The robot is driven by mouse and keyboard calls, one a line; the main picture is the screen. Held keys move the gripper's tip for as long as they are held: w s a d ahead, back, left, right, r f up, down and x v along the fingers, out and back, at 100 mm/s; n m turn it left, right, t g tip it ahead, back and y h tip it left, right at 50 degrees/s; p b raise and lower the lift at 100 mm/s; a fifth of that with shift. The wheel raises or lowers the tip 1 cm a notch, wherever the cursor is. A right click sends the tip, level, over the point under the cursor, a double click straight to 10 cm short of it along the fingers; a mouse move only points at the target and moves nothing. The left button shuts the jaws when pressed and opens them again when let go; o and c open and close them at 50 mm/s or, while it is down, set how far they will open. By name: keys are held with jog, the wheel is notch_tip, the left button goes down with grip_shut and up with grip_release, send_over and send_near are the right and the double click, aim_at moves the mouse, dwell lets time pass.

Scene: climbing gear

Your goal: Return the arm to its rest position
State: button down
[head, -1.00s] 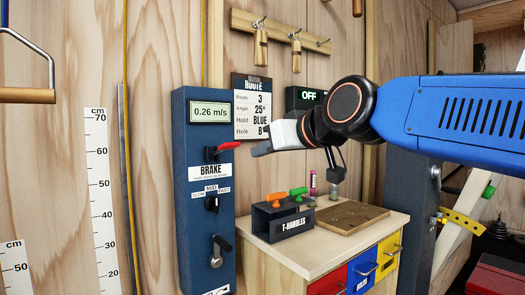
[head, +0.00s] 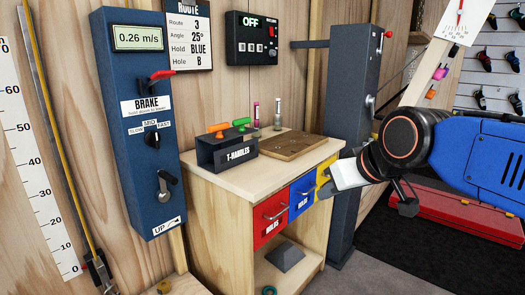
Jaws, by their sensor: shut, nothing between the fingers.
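My gripper (head: 338,176) is at the right of the head view, at the end of my blue arm, and points left. It is shut and empty. It shows in front of the wooden cabinet's right side and covers part of the yellow drawer (head: 324,174). I cannot tell how far it is from the drawer.
A wooden cabinet (head: 218,178) bears a T-handle box (head: 226,152) and a brown tray (head: 289,144). A blue brake panel (head: 138,122) stands left of it. A dark post (head: 352,90) rises behind my gripper. A red case (head: 470,208) lies at the right.

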jog(key=s+d+f+m+g+h, duration=0.1)
jog(key=s+d+f+m, duration=0.1)
jog(key=s+d+f, duration=0.5)
jog(key=s+d+f+m+g+h, duration=0.2)
jog(key=s+d+f, duration=0.5)
jog(key=f, duration=0.4)
jog(key=shift+s+d+f+h, duration=0.15)
jog(key=shift+s+f+h, duration=0.2)
jog(key=shift+s, duration=0.3)
